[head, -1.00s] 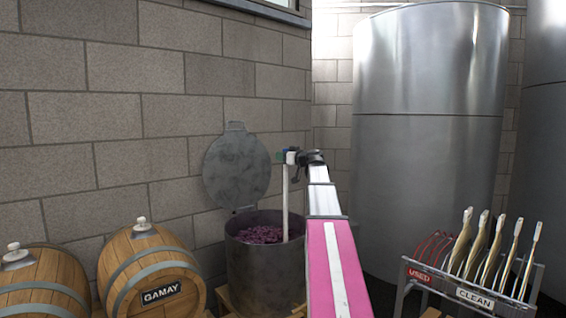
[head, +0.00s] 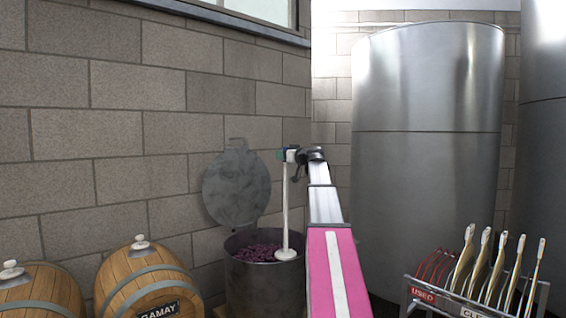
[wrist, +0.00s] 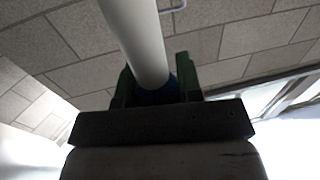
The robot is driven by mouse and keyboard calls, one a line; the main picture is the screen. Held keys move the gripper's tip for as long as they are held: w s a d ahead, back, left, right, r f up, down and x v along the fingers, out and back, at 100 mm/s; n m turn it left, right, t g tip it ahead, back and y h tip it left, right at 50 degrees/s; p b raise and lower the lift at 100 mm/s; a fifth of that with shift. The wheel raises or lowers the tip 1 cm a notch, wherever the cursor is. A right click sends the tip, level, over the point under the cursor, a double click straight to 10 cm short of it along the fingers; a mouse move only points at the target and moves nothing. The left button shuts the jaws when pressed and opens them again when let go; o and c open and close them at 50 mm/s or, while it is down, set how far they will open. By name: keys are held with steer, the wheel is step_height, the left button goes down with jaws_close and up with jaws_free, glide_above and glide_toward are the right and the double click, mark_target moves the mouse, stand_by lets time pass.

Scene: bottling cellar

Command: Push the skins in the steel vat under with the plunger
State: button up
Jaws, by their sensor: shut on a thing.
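The steel vat (head: 262,285) stands by the wall with its round lid (head: 237,190) raised behind it. Dark purple skins (head: 257,252) show inside. My gripper (head: 288,155) is above the vat's right part, shut on the upper end of the white plunger (head: 285,205). The plunger hangs upright and its round foot (head: 286,254) shows at the right side of the vat's opening, at about the level of the skins. I cannot tell whether the foot touches them. In the wrist view the white shaft (wrist: 140,40) runs between the green fingers (wrist: 160,84).
Two wooden barrels (head: 150,279) lie left of the vat, one labelled Gamay. A large steel tank (head: 428,150) stands at the right. In front of it is a rack (head: 425,296) of red and pale tools with used and clean labels.

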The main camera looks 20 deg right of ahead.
steer(key=shift+r, duration=0.55)
steer(key=w+a+r, duration=0.4)
steer(key=w+r, duration=0.4)
steer(key=w, duration=0.3)
step_height(320, 180, down, 9)
steer(key=shift+w, duration=0.15)
steer(key=shift+f, duration=0.1)
stand_by(0.5)
step_height(320, 180, down, 11)
stand_by(1.6)
stand_by(0.4)
